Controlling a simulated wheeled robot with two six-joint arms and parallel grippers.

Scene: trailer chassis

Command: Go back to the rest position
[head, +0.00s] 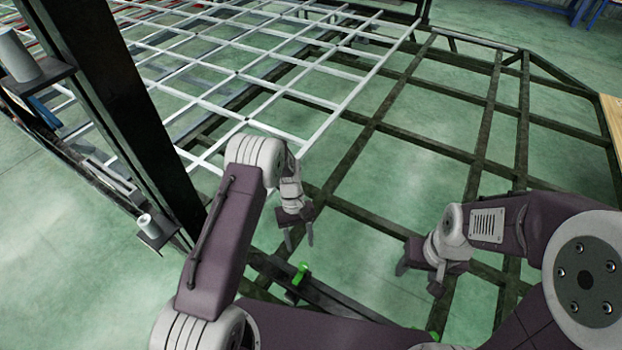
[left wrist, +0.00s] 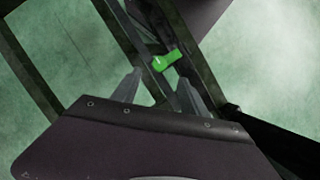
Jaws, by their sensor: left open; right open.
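My left gripper (head: 300,240) points down over the dark chassis frame (head: 395,145), its two fingers apart with nothing between them. A green part (head: 299,275) sits on a dark frame beam just below and beyond its fingertips in the picture. In the left wrist view the green part (left wrist: 167,60) shows past the open fingers (left wrist: 160,88), apart from them as far as I can tell. My right gripper (head: 418,279) is open and empty, low over the frame to the right. A second green bit (head: 434,336) shows at the bottom edge, partly hidden by my arm.
A white metal grid (head: 240,72) lies over the frame at the upper left. A thick dark post (head: 120,95) stands at the left, with grey cylindrical fittings (head: 148,224) beside it. A wooden edge (head: 611,118) shows at the far right. Green floor shows through the frame's openings.

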